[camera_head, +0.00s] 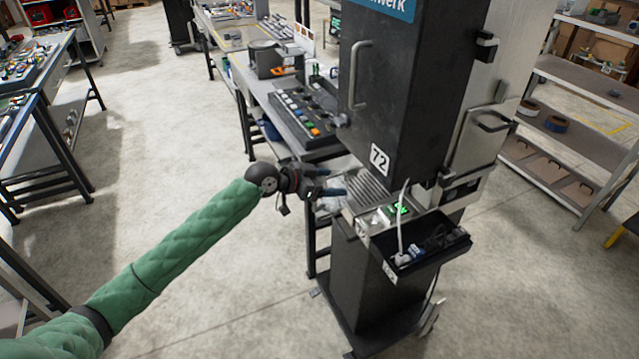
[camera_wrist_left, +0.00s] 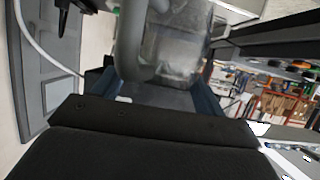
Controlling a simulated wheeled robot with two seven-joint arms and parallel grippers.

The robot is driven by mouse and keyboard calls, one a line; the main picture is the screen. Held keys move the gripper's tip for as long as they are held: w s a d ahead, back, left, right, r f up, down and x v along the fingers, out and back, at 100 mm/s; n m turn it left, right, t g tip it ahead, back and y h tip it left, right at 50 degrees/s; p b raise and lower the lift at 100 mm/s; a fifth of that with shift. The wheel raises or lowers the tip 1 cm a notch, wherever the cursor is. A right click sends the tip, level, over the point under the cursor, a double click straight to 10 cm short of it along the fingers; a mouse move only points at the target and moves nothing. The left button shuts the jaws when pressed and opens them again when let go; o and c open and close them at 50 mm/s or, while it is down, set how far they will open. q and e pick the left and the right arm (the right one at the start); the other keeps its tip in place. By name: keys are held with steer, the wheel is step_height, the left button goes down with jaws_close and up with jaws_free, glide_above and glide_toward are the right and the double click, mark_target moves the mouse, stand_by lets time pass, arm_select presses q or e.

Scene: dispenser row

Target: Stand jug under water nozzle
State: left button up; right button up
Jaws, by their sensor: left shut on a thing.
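My left gripper (camera_head: 328,188) is at the left side of a tall black dispenser (camera_head: 405,90) marked 72. In the left wrist view its blue fingers (camera_wrist_left: 152,88) are shut on the thick grey handle (camera_wrist_left: 130,45) of a clear jug (camera_wrist_left: 182,45). In the head view the jug (camera_head: 328,205) shows only as a pale see-through shape by the fingers, largely hidden. The dispenser's ribbed grate (camera_head: 368,187) lies just right of the gripper. I cannot make out the water nozzle. My right gripper is in neither view.
A black tray (camera_head: 435,250) with small items and a white cable juts from the dispenser's front. A bench with a button panel (camera_head: 300,115) stands behind my gripper. Shelves (camera_head: 590,120) stand at the right. The floor (camera_head: 150,150) at the left is clear.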

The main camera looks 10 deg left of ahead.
mark_target(345, 177)
arm_select(q)
steer(key=shift+w+d, duration=0.55)
steer(key=shift+d, duration=0.15)
steer(key=shift+w+d, duration=0.45)
steer(key=shift+d, duration=0.25)
steer(key=shift+w+d, duration=0.5)
steer(key=shift+d, duration=0.15)
steer(key=shift+r+b+x, duration=0.15)
steer(key=shift+b+x, duration=0.2)
steer(key=shift+x, duration=1.8)
steer(key=shift+r+b+x, duration=0.15)
steer(key=shift+b+x, duration=0.15)
steer(key=shift+x, duration=1.85)
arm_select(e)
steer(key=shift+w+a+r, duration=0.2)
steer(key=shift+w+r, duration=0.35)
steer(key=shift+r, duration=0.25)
arm_select(q)
steer(key=shift+d, duration=0.1)
steer(key=shift+f+b, duration=0.4)
steer(key=shift+f, duration=0.1)
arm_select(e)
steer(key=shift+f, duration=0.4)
